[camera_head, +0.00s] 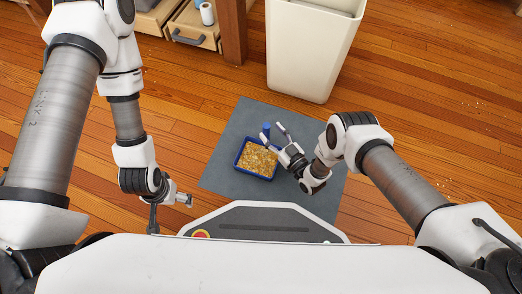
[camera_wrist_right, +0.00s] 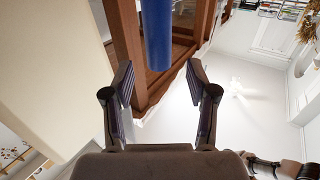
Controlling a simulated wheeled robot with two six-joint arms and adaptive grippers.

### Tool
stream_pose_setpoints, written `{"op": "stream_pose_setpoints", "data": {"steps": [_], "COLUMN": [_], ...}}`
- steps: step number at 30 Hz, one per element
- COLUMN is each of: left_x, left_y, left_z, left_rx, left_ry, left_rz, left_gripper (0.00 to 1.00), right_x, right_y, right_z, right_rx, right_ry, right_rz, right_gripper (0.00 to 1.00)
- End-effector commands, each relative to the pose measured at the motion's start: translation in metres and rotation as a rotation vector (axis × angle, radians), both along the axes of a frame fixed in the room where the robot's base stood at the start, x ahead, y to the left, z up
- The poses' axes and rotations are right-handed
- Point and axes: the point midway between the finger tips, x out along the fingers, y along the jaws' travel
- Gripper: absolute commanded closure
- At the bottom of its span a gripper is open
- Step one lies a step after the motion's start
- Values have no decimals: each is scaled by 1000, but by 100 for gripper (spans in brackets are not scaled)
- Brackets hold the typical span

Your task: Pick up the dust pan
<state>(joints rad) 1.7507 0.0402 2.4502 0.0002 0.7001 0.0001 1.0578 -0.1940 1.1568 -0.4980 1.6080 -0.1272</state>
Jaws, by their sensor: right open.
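The dust pan is a blue-rimmed tray (camera_head: 240,165) full of yellowish crumbs, lying on a grey mat in the head view. Its upright blue handle (camera_head: 266,128) stands at the tray's far side. My right gripper (camera_head: 272,133) is open, with its fingers reaching over the tray toward the handle. In the right wrist view the blue handle (camera_wrist_right: 157,35) shows between and just beyond the open fingers (camera_wrist_right: 157,72), touching neither. My left gripper (camera_head: 171,213) is empty beside my base, its fingers spread apart, away from the dust pan.
The grey mat (camera_head: 225,130) lies on a wooden floor. A tall cream bin (camera_head: 308,55) stands beyond the mat. A wooden post (camera_head: 233,30) and an open drawer (camera_head: 192,35) are at the back left. Small crumbs dot the floor at right.

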Motion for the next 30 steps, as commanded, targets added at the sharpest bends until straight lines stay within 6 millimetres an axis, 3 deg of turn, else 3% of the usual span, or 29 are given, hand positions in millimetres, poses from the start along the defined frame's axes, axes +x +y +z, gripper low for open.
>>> {"op": "stream_pose_setpoints", "data": {"steps": [1, 3, 10, 15, 26, 30], "left_x": [0, 1, 1, 1, 1, 0], "left_y": [0, 0, 0, 0, 0, 0], "left_z": [-12, -15, -13, -13, -12, -4], "left_rx": [0, 0, 0, 0, 0, 0], "left_ry": [-1, -2, -3, -2, -2, -1], "left_rz": [1, 2, 3, 3, 3, 3], "left_gripper": [11, 11, 11, 11, 11, 11], "right_x": [8, 15, 19, 19, 19, 19], "right_y": [7, 13, 15, 15, 15, 15], "right_z": [-5, -4, -1, -1, 1, 10], "right_rx": [0, 1, -2, -2, -2, -1], "right_ry": [-2, -1, 2, 2, 2, 2], "right_rz": [1, 1, -1, -1, -1, -1], "right_gripper": [42, 42, 42, 100, 100, 100]}}
